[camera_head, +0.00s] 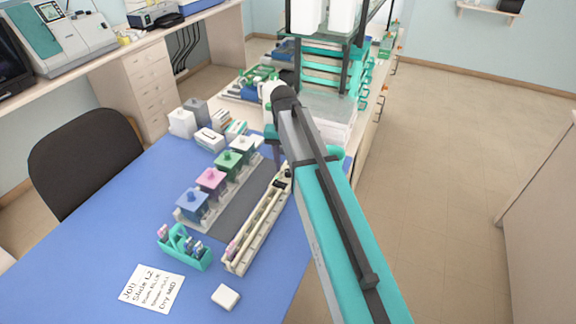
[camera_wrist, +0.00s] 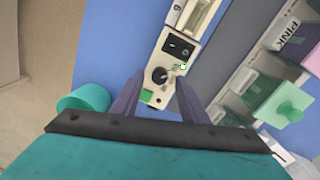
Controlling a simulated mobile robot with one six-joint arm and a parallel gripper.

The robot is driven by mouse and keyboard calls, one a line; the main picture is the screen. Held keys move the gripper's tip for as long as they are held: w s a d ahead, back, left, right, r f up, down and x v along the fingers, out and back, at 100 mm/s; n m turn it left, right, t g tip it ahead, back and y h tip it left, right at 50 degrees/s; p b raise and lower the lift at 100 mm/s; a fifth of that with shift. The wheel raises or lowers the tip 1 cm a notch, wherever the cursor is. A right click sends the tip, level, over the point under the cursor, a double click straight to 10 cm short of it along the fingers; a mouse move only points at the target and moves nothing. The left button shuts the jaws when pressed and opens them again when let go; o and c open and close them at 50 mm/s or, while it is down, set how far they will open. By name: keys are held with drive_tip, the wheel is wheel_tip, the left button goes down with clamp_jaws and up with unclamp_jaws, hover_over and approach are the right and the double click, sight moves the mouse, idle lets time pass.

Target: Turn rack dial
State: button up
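The rack (camera_head: 258,226) is a long, narrow cream holder on the blue table. Its far end has a small control panel, partly beside my arm. In the wrist view the rack's panel (camera_wrist: 154,57) carries a black round dial (camera_wrist: 160,74), a black switch (camera_wrist: 177,46) above it and a green button (camera_wrist: 147,96) below it. My gripper (camera_wrist: 159,82) is open, with its two dark fingers apart on either side of the dial's end of the panel. I cannot tell how high the fingertips are above the dial.
Lidded staining jars in blue, pink (camera_head: 211,181) and green stand in a row left of the rack. A teal slide carrier (camera_head: 184,247), a written note (camera_head: 152,288) and a small white block (camera_head: 226,297) lie nearer. A shelf unit (camera_head: 325,60) stands behind.

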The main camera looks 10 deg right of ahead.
sight(286, 171)
wheel_tip(286, 171, up, 12)
drive_tip(key=p, duration=0.7)
drive_tip(key=shift+a, duration=0.25)
idle(0.5)
